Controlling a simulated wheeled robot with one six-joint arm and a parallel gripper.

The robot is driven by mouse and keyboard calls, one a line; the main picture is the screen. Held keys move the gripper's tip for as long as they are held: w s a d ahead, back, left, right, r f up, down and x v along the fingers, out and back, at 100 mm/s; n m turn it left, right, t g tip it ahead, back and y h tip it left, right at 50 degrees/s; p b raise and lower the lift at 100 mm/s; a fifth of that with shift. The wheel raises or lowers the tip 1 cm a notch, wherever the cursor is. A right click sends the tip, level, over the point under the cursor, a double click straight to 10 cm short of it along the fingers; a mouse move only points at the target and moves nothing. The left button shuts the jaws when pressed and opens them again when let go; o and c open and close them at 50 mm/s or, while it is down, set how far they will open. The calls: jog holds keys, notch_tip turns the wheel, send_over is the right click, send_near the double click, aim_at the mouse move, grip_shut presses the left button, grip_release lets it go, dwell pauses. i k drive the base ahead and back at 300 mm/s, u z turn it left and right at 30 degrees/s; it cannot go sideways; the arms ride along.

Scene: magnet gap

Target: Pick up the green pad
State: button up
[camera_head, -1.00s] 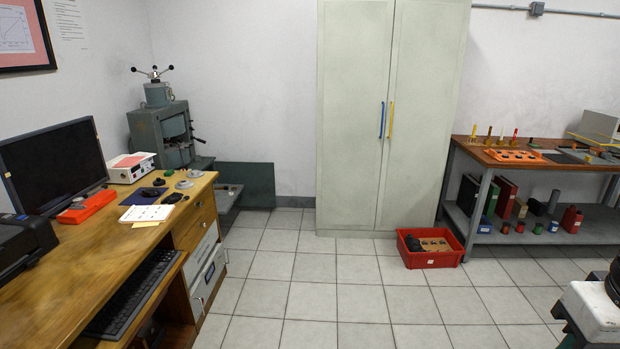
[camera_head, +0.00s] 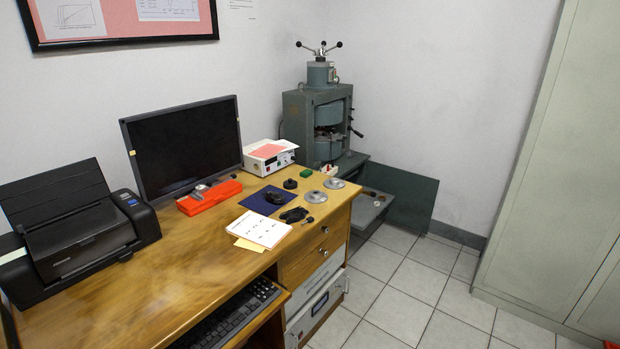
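A small green block (camera_head: 306,173), which looks like the green pad, lies near the far right part of the wooden desk (camera_head: 190,262). It sits just behind a small black round piece (camera_head: 290,184) and a grey metal disc (camera_head: 333,183). Nothing covers it. My gripper is not in view.
A second grey disc (camera_head: 315,196), a black mouse (camera_head: 275,197) on a blue mat and a white instrument box (camera_head: 270,157) are near the block. A monitor (camera_head: 185,145), printer (camera_head: 75,230) and red case (camera_head: 209,196) stand further left. The tiled floor (camera_head: 395,300) right of the desk is clear.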

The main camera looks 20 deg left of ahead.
aim_at(305, 173)
jog(key=u, duration=0.45)
jog(key=i, duration=1.3)
jog(key=u, duration=0.4)
